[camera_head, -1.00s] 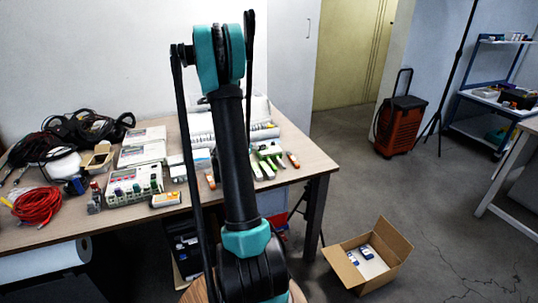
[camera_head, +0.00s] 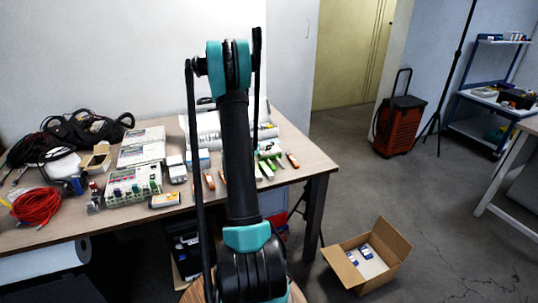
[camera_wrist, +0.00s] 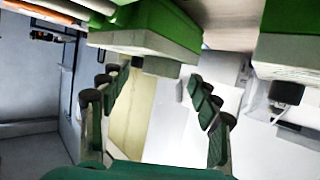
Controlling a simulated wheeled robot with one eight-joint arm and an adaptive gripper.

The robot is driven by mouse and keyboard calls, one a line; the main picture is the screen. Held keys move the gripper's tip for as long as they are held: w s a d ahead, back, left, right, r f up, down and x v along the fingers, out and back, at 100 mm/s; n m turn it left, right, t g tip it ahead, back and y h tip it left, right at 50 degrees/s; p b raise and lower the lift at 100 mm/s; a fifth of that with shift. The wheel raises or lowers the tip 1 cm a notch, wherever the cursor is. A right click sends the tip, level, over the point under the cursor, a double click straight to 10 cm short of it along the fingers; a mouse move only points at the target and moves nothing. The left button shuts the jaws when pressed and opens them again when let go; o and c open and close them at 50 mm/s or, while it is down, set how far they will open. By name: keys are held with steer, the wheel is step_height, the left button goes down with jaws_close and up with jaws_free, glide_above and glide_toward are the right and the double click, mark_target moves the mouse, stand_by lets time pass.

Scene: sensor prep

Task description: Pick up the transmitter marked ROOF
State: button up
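No ROOF marking is readable in either view, so I cannot tell which item is that transmitter. Small green and white devices (camera_head: 268,152) lie at the right part of the table, beside slim orange and white ones (camera_head: 293,160). In the wrist view, a green and white block (camera_wrist: 150,38) is close in front of my gripper (camera_wrist: 166,72), just above its fingertips in the picture. A second green block (camera_wrist: 290,18) is at the upper right. My gripper is open, with nothing seen between its fingers. In the head view it is hidden behind my arm.
The wooden table (camera_head: 70,230) also bears a red cable coil (camera_head: 38,206), black cables, a rack of coloured parts (camera_head: 133,186) and small white boxes (camera_head: 177,168). An open cardboard box (camera_head: 347,273) with items inside is on the floor at right.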

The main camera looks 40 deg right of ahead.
jaws_close()
steer(key=shift+r, duration=0.1)
stand_by(0.5)
step_height(320, 180, up, 20)
stand_by(0.6)
steer(key=shift+o, duration=2.3)
jaws_free()
